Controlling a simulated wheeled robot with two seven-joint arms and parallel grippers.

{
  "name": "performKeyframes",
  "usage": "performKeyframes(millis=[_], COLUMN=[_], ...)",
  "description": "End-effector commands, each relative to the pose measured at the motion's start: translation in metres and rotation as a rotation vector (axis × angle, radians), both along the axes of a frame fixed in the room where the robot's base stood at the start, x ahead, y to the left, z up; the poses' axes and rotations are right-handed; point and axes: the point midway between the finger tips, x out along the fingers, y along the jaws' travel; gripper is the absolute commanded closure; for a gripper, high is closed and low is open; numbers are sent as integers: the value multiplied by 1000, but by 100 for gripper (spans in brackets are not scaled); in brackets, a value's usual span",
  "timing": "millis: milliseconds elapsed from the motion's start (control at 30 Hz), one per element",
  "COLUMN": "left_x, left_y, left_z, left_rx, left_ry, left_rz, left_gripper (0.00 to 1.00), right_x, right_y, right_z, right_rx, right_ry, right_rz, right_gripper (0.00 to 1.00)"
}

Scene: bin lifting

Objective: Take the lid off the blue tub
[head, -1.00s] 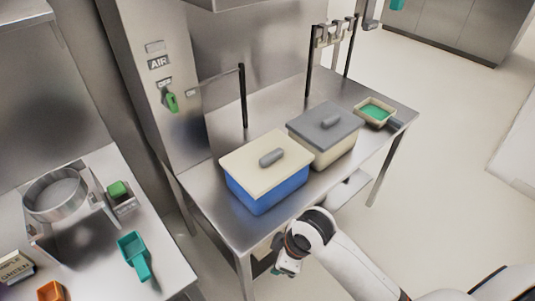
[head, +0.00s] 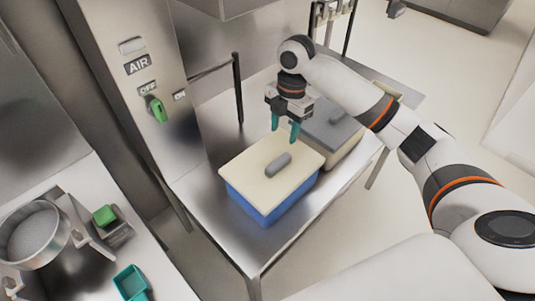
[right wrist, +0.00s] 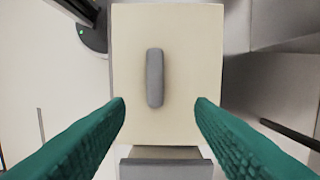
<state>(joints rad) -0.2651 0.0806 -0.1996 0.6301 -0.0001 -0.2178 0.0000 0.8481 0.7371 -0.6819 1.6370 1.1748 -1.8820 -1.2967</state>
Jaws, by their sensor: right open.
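The blue tub (head: 262,206) stands on the steel table, with its cream lid (head: 248,177) seated on top. The lid's grey handle (head: 278,164) lies across its middle. In the right wrist view the lid (right wrist: 190,100) fills the centre, and its handle (right wrist: 155,77) stands lengthwise, a little left of centre. My right gripper (head: 285,133) points down above the far edge of the lid, its two teal fingers apart and empty. In the right wrist view the fingers (right wrist: 160,104) spread wide below the handle, not touching it. My left gripper is not in view.
A tub with a grey lid (head: 318,138) stands right behind the blue tub, partly hidden by my right arm. A black post (head: 238,88) rises at the table's back. The steel table (head: 215,205) is clear in front and left of the blue tub.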

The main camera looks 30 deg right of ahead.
Motion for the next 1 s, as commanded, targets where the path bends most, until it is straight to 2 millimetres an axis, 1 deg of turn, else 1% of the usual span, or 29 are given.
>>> performKeyframes(millis=[33, 200, 300, 367, 433, 533, 600, 667, 700, 800, 900, 1000], left_x=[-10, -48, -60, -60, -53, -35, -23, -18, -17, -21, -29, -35], left_y=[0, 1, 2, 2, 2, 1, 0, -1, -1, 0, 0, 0], left_z=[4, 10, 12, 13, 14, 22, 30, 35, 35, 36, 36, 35], left_rx=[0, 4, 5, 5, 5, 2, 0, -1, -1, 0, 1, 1], left_ry=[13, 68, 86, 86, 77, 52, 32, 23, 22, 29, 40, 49], left_rz=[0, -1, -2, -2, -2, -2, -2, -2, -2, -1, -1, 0], left_gripper=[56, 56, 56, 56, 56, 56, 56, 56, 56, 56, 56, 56], right_x=[-2, -4, -3, -3, -4, -5, -6, -7, -7, -7, -7, -7], right_y=[1, 5, 7, 8, 8, 12, 15, 18, 18, 18, 19, 19], right_z=[-8, -38, -50, -54, -58, -67, -77, -86, -93, -103, -108, -108], right_rx=[-1, 0, -1, 1, 1, 0, 1, 1, 1, -1, -1, 0], right_ry=[6, 6, 2, 0, 1, 3, 4, 4, 3, 0, -1, -2], right_rz=[1, -1, -1, -1, -2, -3, -2, -1, -3, -3, -2, -2], right_gripper=[51, 51, 51, 51, 51, 51, 51, 51, 51, 51, 51, 51])
